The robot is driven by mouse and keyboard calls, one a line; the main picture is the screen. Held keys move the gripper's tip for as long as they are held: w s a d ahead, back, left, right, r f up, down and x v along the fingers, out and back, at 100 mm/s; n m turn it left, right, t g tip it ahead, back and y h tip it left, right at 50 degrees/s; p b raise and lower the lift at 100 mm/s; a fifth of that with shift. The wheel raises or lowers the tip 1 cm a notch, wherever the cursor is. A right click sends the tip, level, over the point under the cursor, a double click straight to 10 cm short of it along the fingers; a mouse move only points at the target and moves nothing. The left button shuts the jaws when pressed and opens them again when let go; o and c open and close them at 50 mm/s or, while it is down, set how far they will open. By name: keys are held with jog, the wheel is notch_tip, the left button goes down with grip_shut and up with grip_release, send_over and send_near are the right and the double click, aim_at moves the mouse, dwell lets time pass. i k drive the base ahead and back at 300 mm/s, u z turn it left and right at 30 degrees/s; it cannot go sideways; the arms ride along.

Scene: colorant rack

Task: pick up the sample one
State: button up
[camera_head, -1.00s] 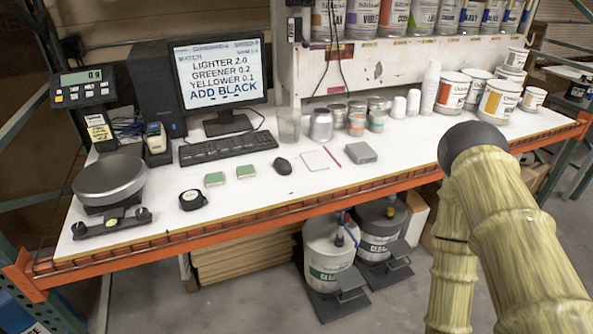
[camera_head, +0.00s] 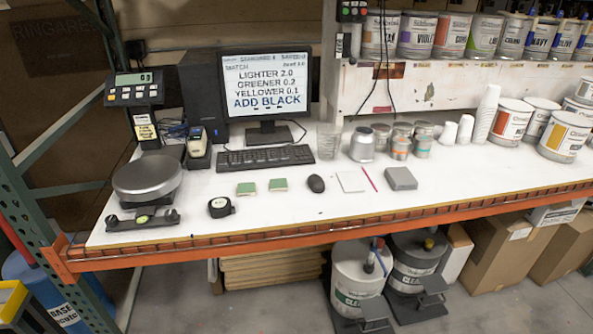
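No label reading "sample" is legible, so I cannot tell which thing is the sample one. Two small green-topped pads, the left pad (camera_head: 246,189) and the right pad (camera_head: 278,185), lie side by side on the white bench (camera_head: 290,215) in front of the keyboard. A silver can (camera_head: 362,146) stands behind them to the right. Beside it are several small tins, among them one with an orange band (camera_head: 400,147) and one with a teal band (camera_head: 422,143). My gripper and arm are not in view.
A monitor (camera_head: 268,88) reads "ADD BLACK". A scale (camera_head: 147,178), tape measure (camera_head: 220,207), mouse (camera_head: 315,184), paper (camera_head: 351,181) and grey box (camera_head: 400,178) lie on the bench. Large labelled cans (camera_head: 454,35) line the shelf. An orange beam (camera_head: 300,238) runs along the front edge.

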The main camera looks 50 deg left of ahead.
aim_at(279, 184)
jog(key=i, duration=0.75)
jog(key=u, duration=1.95)
